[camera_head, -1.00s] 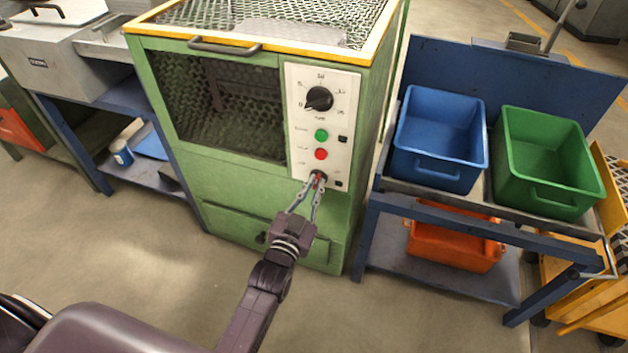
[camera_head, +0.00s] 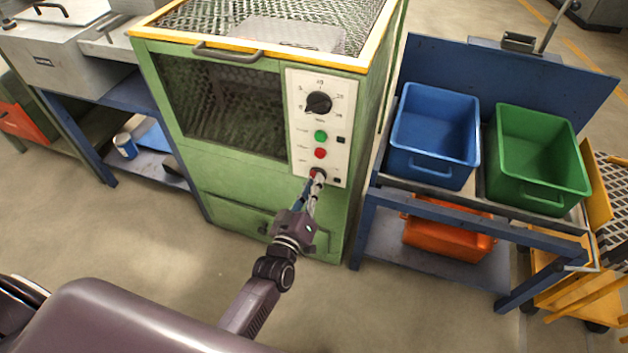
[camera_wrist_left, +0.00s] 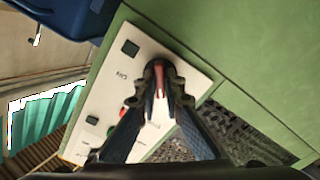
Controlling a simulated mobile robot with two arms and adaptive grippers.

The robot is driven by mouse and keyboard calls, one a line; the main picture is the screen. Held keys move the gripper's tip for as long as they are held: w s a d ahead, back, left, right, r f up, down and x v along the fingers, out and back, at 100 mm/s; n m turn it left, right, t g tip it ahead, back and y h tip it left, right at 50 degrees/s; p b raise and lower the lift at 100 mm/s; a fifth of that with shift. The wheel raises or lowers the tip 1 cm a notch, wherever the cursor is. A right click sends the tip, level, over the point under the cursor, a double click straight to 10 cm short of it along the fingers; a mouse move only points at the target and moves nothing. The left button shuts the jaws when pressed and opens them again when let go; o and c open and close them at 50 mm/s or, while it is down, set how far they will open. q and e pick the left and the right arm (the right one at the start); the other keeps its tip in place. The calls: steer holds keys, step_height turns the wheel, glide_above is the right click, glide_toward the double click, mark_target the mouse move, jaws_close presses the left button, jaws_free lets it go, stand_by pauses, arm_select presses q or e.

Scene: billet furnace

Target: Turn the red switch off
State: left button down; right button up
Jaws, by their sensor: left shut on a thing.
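The red switch (camera_head: 318,172) is at the bottom of the white control panel (camera_head: 341,118) on the green furnace (camera_head: 254,176). My left gripper (camera_head: 315,181) reaches it from below and in front, and its fingers mostly cover it in the head view. In the left wrist view the red lever (camera_wrist_left: 159,80) of the switch stands between the fingertips (camera_wrist_left: 159,89), in front of a dark round base. The fingers are shut on it. The switch's exact angle is hard to read. My right gripper is not in view.
Above the switch are a red button (camera_head: 320,153), a green button (camera_head: 321,135) and a black dial (camera_head: 318,103). To the right, a blue bin (camera_head: 434,140) and a green bin (camera_head: 540,165) stand on a blue cart. The floor before the furnace is clear.

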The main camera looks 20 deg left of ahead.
arm_select(q)
steer(key=shift+n, duration=0.8)
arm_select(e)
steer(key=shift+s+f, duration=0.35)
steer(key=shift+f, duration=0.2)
arm_select(q)
steer(key=shift+f, duration=0.1)
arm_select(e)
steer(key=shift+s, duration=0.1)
arm_select(q)
steer(key=c, duration=2)
jaws_free()
steer(key=shift+c, duration=0.2)
steer(key=s, duration=1.2)
steer(key=shift+a, duration=0.2)
